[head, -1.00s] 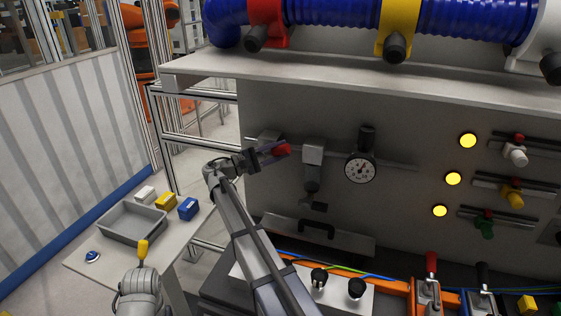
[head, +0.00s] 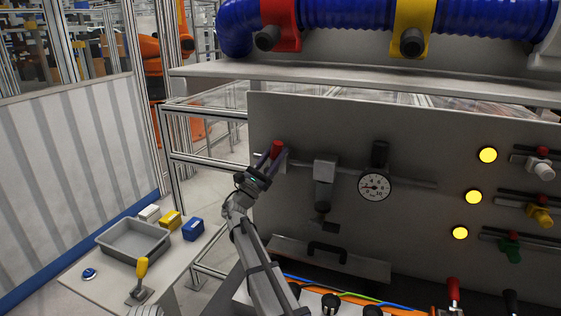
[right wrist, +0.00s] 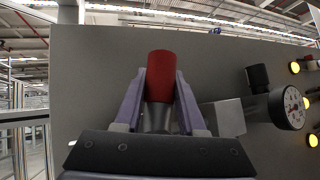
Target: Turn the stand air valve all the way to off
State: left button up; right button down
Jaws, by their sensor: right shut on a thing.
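The air valve's red handle (head: 277,148) is at the upper left of the grey panel (head: 340,125), left of the air regulator (head: 325,178) and pressure gauge (head: 374,186). My right gripper (head: 272,158) is shut on the red handle. In the right wrist view the red handle (right wrist: 160,72) stands upright between the two purplish fingers of the right gripper (right wrist: 160,100), its red end showing beyond them. The valve body behind it is mostly hidden. The gauge also shows in that view (right wrist: 288,107); its reading is too small to tell.
A shelf (head: 330,72) with a blue hose (head: 345,14) runs above the panel. Yellow lamps (head: 487,155) and slide valves (head: 541,170) are at right. A side table at left holds a grey tray (head: 104,243), small boxes and a yellow-handled lever (head: 141,270).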

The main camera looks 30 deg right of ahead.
jog(key=shift+w+a+n+t+y+b, duration=0.15)
jog(key=shift+w+n+t, duration=0.05)
jog(key=shift+n+t, duration=0.8)
jog(key=shift+w+a+n+t+y+b, duration=0.15)
jog(key=shift+a+n+t+y, duration=0.05)
jog(key=shift+n+t, duration=0.75)
jog(key=shift+w+a+n+t+y+b, duration=0.15)
jog(key=shift+w+n+t, duration=0.05)
jog(key=shift+n+t, duration=1.05)
jog(key=shift+n, duration=0.1)
jog(key=c, duration=0.5)
grip_release()
jog(key=shift+w, duration=0.1)
jog(key=shift+a, duration=0.1)
jog(key=b+v, duration=0.5)
jog(key=v, duration=0.2)
jog(key=shift+a+f+b, duration=0.15)
jog(key=shift+a+b, duration=0.1)
jog(key=shift+b, duration=0.05)
